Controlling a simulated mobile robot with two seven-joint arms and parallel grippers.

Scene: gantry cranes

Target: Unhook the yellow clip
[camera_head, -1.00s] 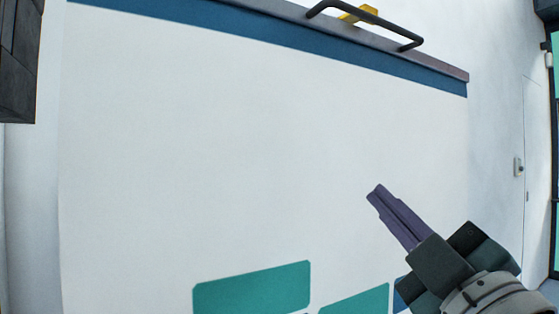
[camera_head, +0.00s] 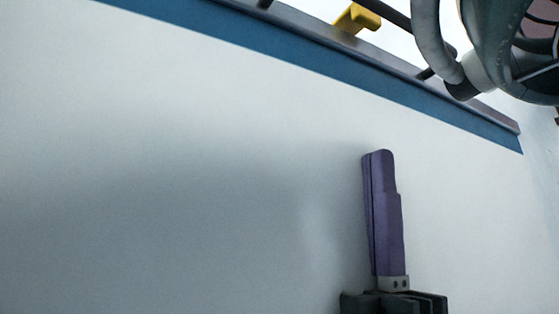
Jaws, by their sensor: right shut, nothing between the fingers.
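The yellow clip (camera_head: 357,18) is at the top edge of the head view, at the grey rail along the top of the white panel. Its upper part is cut off by the frame, so I cannot tell how it is hooked. My right gripper (camera_head: 378,155) has purple fingers pointing up, below the clip and clearly apart from it in the picture. Its fingers are together with nothing between them. My left gripper is not in view.
A dark bar handle (camera_head: 391,14) runs beside the clip above the grey rail (camera_head: 300,22). A blue stripe (camera_head: 300,52) lies under the rail. The white panel (camera_head: 180,160) is broad and bare around the gripper.

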